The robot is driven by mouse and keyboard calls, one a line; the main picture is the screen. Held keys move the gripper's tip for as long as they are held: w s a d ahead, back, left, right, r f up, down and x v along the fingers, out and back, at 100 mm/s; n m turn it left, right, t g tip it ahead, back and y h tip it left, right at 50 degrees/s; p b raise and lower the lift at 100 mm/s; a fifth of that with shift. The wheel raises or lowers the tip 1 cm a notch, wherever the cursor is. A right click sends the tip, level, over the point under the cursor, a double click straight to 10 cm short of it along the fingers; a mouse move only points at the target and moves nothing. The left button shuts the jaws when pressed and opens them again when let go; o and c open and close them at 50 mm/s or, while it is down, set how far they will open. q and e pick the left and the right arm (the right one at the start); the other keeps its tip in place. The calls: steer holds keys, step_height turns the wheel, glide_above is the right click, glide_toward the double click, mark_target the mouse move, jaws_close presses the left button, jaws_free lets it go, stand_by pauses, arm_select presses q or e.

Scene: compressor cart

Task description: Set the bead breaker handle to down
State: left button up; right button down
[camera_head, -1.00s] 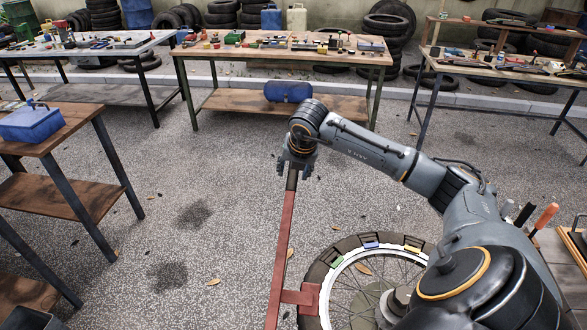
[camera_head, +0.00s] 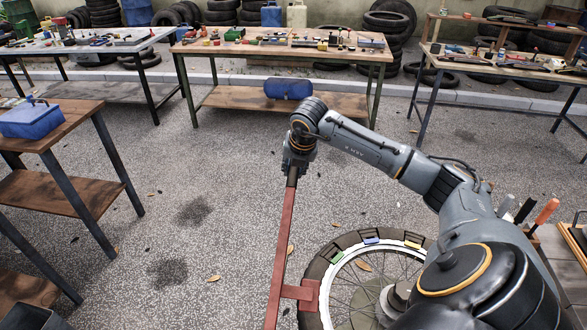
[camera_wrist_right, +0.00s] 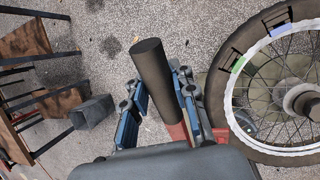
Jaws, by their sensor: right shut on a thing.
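The bead breaker handle is a long red bar (camera_head: 283,230) with a dark grip at its top end. In the head view it rises steeply from the lower edge, left of the spoked wheel. My right gripper (camera_head: 292,170) is at the top of the bar, shut on the dark grip. In the right wrist view, the dark cylindrical grip (camera_wrist_right: 155,75) stands between the blue-padded fingers (camera_wrist_right: 160,112). Part of the red bar (camera_wrist_right: 180,131) shows behind the fingers. The bar's lower end is out of the head view. My left gripper is not in view.
A spoked wheel with a tyre (camera_head: 318,268) lies right of the bar, under my right arm. A table with a blue box (camera_head: 31,121) stands at the left. Workbenches (camera_head: 280,54) line the back. The pavement between them is mostly clear.

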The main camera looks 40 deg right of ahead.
steer(key=w+d+f+g+y+b, duration=0.1)
steer(key=f+b, duration=0.3)
steer(key=f, duration=0.5)
steer(key=w+d+f+g+y+b, duration=0.1)
steer(key=d+f+g+y+b, duration=0.1)
steer(key=f+b, duration=0.3)
step_height(320, 180, down, 5)
steer(key=shift+w+d+r+m+y, duration=0.2)
steer(key=shift+w+m+y, duration=0.1)
steer(key=c, duration=1.1)
jaws_free()
steer(key=v, duration=1.2)
